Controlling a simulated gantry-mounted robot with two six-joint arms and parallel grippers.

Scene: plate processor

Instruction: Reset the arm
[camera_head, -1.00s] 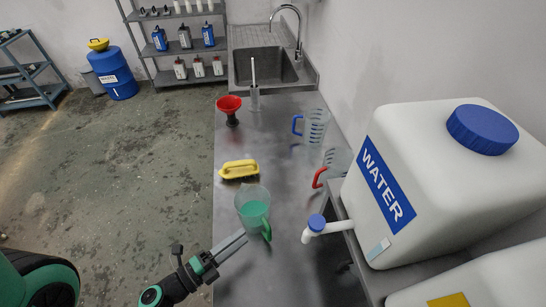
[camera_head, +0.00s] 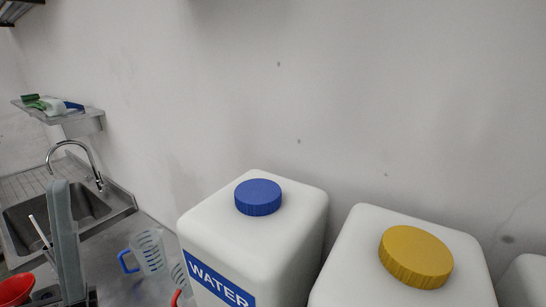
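A grey upright shape (camera_head: 66,240) stands at the lower left in front of the steel counter (camera_head: 120,280). It looks like the fingers of my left gripper pointing up, seen edge-on. Whether they are open or shut does not show, and I see nothing held in them. My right gripper is not in view. The green-handled jug is not in view.
A white water tank (camera_head: 245,240) with a blue cap and a yellow-capped white tank (camera_head: 350,270) stand along the wall. A blue-handled jug (camera_head: 149,250), part of a red-handled jug (camera_head: 181,280), a red funnel (camera_head: 17,290) and a sink (camera_head: 85,208) lie left.

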